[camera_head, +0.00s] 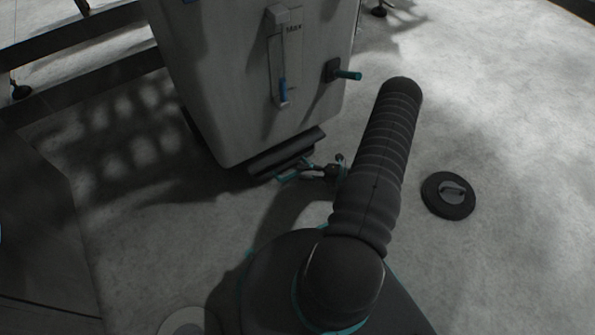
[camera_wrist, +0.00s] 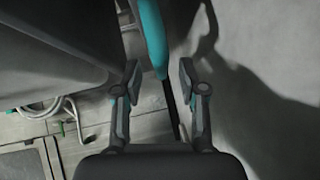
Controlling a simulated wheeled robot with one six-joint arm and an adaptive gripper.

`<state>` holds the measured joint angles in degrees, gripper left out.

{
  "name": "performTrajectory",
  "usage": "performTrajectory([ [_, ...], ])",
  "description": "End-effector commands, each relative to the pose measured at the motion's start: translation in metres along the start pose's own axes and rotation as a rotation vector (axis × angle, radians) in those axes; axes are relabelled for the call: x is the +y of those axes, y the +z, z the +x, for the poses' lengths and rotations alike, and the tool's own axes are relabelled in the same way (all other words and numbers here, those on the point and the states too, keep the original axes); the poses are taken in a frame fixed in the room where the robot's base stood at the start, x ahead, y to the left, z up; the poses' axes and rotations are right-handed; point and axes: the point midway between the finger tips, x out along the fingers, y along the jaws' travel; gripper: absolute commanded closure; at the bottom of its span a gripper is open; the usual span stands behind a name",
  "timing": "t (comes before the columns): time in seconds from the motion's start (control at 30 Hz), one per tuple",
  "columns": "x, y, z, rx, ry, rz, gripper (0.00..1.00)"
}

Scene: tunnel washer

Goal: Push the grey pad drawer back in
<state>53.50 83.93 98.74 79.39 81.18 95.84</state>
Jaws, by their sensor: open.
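The grey pad drawer (camera_head: 287,153) is a dark slab that sticks out at the foot of the pale cabinet (camera_head: 255,75) in the head view. My gripper (camera_head: 312,170) is low at the drawer's right end, partly hidden by my arm. I cannot tell whether it touches the drawer. In the wrist view my gripper (camera_wrist: 158,75) is open, with its two fingers apart. A teal bar (camera_wrist: 151,35) with a rounded end reaches down from the top between the fingers, apart from both. I cannot tell what it belongs to. A large dark grey surface fills the upper left.
A teal-tipped knob (camera_head: 346,74) and a gauge marked Max (camera_head: 291,60) are on the cabinet's front. A round dark disc with a handle (camera_head: 448,196) lies on the floor at right. Pale hoses (camera_wrist: 45,108) show at left in the wrist view. Floor around the disc is clear.

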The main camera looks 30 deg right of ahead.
Motion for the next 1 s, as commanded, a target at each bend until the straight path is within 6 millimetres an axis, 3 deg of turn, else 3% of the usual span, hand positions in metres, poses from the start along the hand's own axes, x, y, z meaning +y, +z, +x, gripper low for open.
performTrajectory([
  [0.2,0.0,0.002,-0.046,-0.005,0.001,-0.002,0.59],
  [0.4,0.0,0.001,-0.073,-0.003,0.0,-0.003,0.59],
  [0.6,0.0,0.001,-0.084,-0.002,0.0,-0.002,0.59],
  [1.0,0.0,0.001,-0.084,-0.001,0.0,-0.002,0.59],
])
